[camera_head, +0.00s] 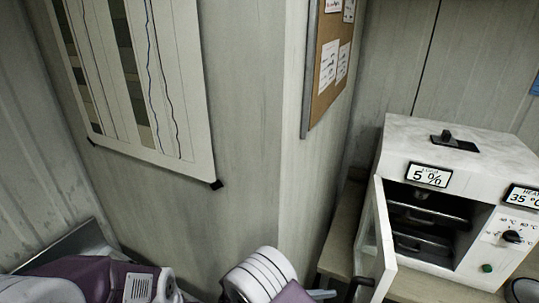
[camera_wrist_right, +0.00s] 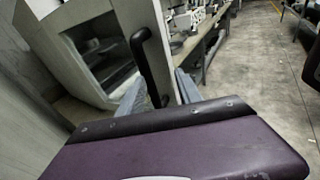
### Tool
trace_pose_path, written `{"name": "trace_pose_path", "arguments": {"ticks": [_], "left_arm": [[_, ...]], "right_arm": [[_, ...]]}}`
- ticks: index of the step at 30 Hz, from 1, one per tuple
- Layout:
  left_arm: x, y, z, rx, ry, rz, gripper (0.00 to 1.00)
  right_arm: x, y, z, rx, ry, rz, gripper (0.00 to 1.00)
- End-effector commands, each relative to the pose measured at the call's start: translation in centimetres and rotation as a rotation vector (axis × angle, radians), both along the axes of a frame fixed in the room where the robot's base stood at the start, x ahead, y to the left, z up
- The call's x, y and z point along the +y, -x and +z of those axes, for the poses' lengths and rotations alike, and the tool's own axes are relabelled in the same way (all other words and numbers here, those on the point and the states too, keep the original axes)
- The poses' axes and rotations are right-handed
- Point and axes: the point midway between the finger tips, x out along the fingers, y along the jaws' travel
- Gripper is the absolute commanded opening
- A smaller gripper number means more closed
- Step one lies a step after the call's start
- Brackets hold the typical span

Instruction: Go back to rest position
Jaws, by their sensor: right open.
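My right gripper (camera_wrist_right: 158,90) is open in the right wrist view, its two grey fingers apart. The black door handle (camera_wrist_right: 150,62) of the white oven runs between the fingers in that view. I cannot tell whether they touch it. In the head view the oven (camera_head: 428,195) stands on a bench at the right, its door (camera_head: 376,235) swung open toward the front. Dark racks (camera_head: 425,225) show inside. Purple and white parts of my arms fill the bottom edge of the head view. My left gripper is not in view.
A pale wall corner fills the middle of the head view, with a log chart (camera_head: 140,80) and a cork board (camera_head: 328,62). The oven displays read 5 % (camera_head: 430,176) and 35 °C. In the right wrist view a long bench (camera_wrist_right: 205,38) runs back beside open floor (camera_wrist_right: 265,80).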

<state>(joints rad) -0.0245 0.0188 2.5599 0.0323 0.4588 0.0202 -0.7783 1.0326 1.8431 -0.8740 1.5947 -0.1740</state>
Motion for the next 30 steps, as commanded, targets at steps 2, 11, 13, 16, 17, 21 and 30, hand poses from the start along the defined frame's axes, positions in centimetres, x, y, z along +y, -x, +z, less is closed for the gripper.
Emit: {"name": "trace_pose_path", "arguments": {"ticks": [2, 11, 13, 16, 17, 21, 30], "left_arm": [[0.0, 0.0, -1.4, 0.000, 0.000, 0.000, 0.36], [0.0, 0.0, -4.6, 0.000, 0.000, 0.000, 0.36], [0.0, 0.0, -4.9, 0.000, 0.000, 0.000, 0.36], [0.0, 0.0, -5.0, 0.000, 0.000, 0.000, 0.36], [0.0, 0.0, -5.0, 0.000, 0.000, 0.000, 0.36], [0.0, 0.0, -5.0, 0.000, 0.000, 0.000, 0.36], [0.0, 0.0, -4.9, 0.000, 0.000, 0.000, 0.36]], "right_arm": [[-2.6, 2.6, -1.8, -0.053, -0.216, -0.214, 0.41], [-0.4, 7.7, -6.3, -0.767, -1.080, -1.096, 0.41], [-0.3, 6.7, -5.9, -0.932, -1.172, -1.199, 0.41], [-0.5, 5.7, -5.3, -1.083, -1.241, -1.275, 0.41], [-0.5, 5.5, -5.2, -1.107, -1.251, -1.288, 0.41], [-0.5, 5.3, -4.9, -1.135, -1.263, -1.301, 0.41], [-0.5, 5.3, -5.0, -1.130, -1.262, -1.297, 0.41]]}}
